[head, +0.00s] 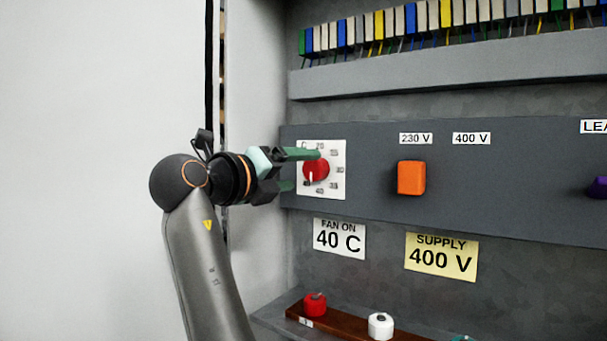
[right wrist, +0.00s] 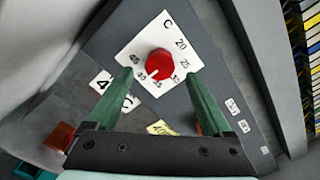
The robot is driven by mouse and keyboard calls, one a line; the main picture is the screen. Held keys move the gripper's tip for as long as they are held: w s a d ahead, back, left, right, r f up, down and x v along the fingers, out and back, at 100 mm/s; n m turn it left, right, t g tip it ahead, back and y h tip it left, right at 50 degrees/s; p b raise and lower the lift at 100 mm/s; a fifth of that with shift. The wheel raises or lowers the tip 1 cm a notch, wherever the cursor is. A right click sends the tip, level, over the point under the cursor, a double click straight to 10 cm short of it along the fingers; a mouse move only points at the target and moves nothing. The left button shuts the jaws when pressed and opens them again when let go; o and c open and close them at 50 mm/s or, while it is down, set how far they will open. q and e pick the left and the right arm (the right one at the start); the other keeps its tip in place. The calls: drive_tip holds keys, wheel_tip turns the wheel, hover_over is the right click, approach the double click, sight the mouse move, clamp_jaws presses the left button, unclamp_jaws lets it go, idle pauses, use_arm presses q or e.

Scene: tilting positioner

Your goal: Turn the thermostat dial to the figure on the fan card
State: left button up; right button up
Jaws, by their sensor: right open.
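The thermostat dial is a red round knob (head: 316,170) on a white square scale plate (head: 340,158) with figures around it. It also shows in the right wrist view (right wrist: 159,62). A white pointer mark sits on the knob's lower side; I cannot tell exactly which figure it meets. The fan card (head: 339,239) below reads "FAN ON 40 C". My right gripper (head: 304,171) is open in front of the dial. In the right wrist view its green fingers (right wrist: 160,75) stand on either side of the knob, with a gap to each. My left gripper is not in view.
Right of the dial is an orange knob (head: 411,177) under 230 V and 400 V labels. A yellow supply card (head: 441,257) reads 400 V. A purple knob (head: 597,187) is at the right edge. Below, a brown strip (head: 345,326) carries red and white knobs. A terminal row runs above.

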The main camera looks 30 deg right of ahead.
drive_tip(key=b+v, duration=0.1)
drive_tip(key=v, duration=0.8)
drive_tip(key=shift+a, duration=0.25)
drive_tip(key=shift+s, duration=0.1)
